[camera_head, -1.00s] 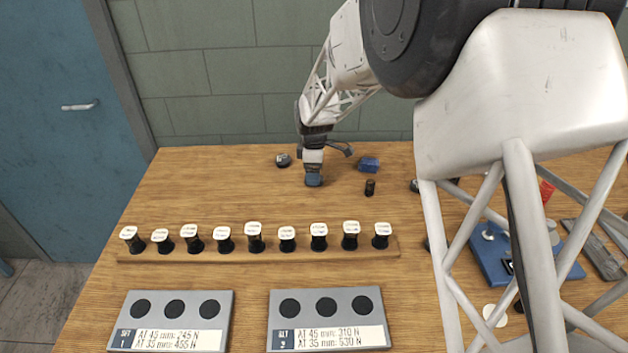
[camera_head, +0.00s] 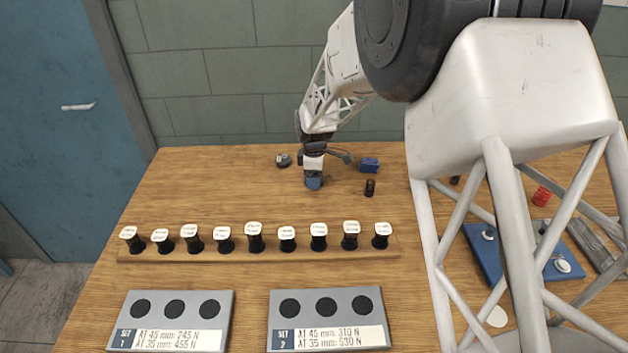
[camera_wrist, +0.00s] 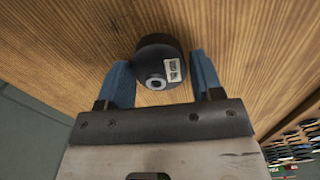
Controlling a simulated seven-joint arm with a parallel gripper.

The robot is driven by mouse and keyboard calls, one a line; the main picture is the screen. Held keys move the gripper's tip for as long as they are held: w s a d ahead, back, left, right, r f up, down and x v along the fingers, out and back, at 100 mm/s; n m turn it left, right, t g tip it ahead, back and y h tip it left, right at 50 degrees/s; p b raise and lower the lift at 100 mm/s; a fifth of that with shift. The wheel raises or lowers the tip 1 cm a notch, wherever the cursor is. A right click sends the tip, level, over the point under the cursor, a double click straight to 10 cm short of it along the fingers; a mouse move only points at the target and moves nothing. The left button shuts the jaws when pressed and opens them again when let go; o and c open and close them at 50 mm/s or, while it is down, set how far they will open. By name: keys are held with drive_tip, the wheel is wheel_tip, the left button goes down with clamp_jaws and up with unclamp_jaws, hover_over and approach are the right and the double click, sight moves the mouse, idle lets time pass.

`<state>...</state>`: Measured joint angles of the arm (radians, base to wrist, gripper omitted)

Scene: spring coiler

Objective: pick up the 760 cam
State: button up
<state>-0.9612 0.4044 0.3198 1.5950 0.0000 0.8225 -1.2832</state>
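A dark round cam (camera_wrist: 160,60) with a pale hub and a small white label shows in the wrist view; I cannot read the label clearly, so I cannot confirm it is the 760 cam. My gripper (camera_wrist: 163,70) has blue fingers on the left and right of this cam. The fingers are open and straddle it, close to its sides. In the head view my gripper (camera_head: 313,183) points down at the back of the wooden table, and the cam there is hidden by it.
A small dark round part (camera_head: 283,160) lies left of my gripper. A blue block (camera_head: 369,164) and a black coil (camera_head: 370,188) lie to its right. A rack (camera_head: 270,251) of labelled black posts stands in front, with two grey set plates (camera_head: 170,335) nearer.

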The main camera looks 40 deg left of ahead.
drive_tip(key=c, duration=0.7)
drive_tip(key=shift+c, duration=0.2)
drive_tip(key=shift+r, duration=0.1)
drive_tip(key=shift+r, duration=0.75)
wheel_tip(320, 180, up, 2)
drive_tip(key=shift+r, duration=0.1)
drive_tip(key=s+d, duration=0.3)
drive_tip(key=d, duration=0.1)
drive_tip(key=s+d, duration=0.3)
drive_tip(key=d, duration=0.1)
drive_tip(key=s+d+r, duration=0.1)
drive_tip(key=s+d, duration=0.2)
drive_tip(key=d, duration=0.2)
drive_tip(key=shift+s+r, duration=0.1)
drive_tip(key=shift+s, duration=0.1)
